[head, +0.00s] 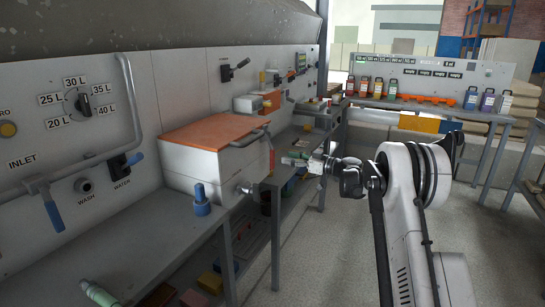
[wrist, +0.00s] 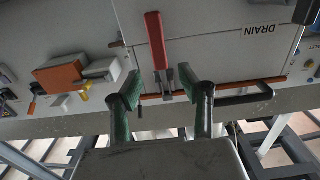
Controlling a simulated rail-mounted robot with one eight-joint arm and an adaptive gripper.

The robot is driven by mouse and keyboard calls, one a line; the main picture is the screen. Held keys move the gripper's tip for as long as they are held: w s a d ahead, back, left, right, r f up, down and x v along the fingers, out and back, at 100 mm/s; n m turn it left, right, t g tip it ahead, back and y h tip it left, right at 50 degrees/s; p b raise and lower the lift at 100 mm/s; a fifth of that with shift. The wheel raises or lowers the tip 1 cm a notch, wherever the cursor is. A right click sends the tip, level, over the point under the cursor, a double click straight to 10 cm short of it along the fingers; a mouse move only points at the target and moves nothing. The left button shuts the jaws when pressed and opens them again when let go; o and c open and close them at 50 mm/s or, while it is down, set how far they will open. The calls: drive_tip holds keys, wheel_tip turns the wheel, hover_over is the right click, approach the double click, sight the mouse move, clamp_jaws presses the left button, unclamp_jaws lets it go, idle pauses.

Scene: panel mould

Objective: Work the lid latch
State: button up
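A pale box (head: 195,172) with an orange lid (head: 215,131) stands on the left bench; the lid looks shut. A latch with a red handle (wrist: 155,40) and a metal clamp end (wrist: 168,82) is on the box's right-hand face; in the head view only a small red part (head: 271,157) shows. My gripper (head: 298,160) is just right of that face. In the wrist view its green-padded fingers (wrist: 160,88) are open, one on each side of the latch's metal end. The fingers look apart from the latch; depth is hard to judge.
The lid's dark bar handle (wrist: 245,97) is close to one finger. A blue-handled valve (head: 201,205) and a metal outlet (head: 247,189) are at the box's front. Bottles (head: 391,89) stand on the back bench. The floor (head: 315,250) between benches is clear.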

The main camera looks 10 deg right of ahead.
sight(274, 154)
drive_tip(key=x, duration=0.8)
drive_tip(key=shift+b, duration=0.4)
drive_tip(key=shift+c, duration=0.5)
clamp_jaws()
